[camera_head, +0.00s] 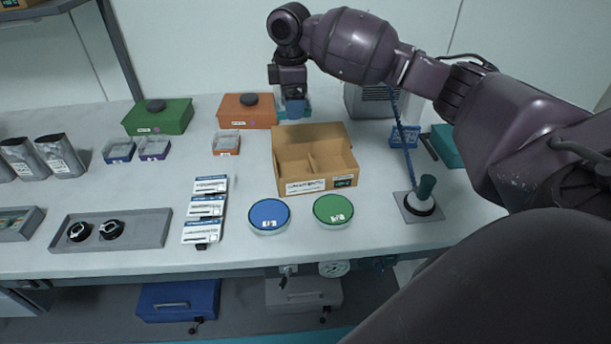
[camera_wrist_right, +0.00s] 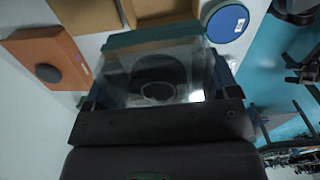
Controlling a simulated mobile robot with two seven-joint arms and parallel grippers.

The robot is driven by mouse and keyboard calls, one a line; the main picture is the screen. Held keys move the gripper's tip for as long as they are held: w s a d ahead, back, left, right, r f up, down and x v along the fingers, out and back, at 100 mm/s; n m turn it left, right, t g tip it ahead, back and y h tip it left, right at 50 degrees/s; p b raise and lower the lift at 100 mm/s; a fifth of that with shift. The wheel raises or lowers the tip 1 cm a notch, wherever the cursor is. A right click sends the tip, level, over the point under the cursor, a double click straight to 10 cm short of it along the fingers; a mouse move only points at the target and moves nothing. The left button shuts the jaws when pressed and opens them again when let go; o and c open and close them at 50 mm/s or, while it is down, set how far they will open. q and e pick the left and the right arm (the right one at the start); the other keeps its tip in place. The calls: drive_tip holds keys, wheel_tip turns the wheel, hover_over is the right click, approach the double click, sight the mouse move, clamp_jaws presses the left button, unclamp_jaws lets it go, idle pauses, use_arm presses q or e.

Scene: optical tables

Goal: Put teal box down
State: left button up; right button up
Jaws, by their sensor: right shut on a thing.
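The teal box (camera_wrist_right: 155,42) has a clear top and teal edges, and fills the middle of the right wrist view. My right gripper (camera_wrist_right: 155,95) is shut on it, with a dark finger at each side. In the head view the right gripper (camera_head: 294,104) points down at the back of the table, right of the orange case. Only slivers of the teal box (camera_head: 307,101) show around it there. I cannot tell whether the box touches the table. My left gripper is not in view.
An orange case (camera_head: 248,113) and a green case (camera_head: 158,118) stand at the back left. An open cardboard box (camera_head: 292,177) is just in front of the gripper. A grey vented unit (camera_head: 370,101) is to the right. Blue (camera_head: 269,214) and green (camera_head: 333,208) discs lie near the front edge.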

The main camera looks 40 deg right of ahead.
drive_tip(key=shift+s+f, duration=0.1)
drive_tip(key=b, duration=0.2)
approach(295, 169)
drive_tip(key=shift+s+a+f, duration=0.4)
drive_tip(key=shift+s+a, duration=0.05)
drive_tip(key=shift+s, duration=0.15)
drive_tip(key=shift+s+a+f, duration=0.4)
drive_tip(key=shift+s, duration=0.15)
wheel_tip(295, 169, down, 5)
drive_tip(key=shift+f+b, duration=0.15)
drive_tip(key=shift+b, duration=0.15)
drive_tip(key=shift+f, duration=0.15)
drive_tip(key=o, duration=0.9)
drive_tip(key=shift+f, duration=0.1)
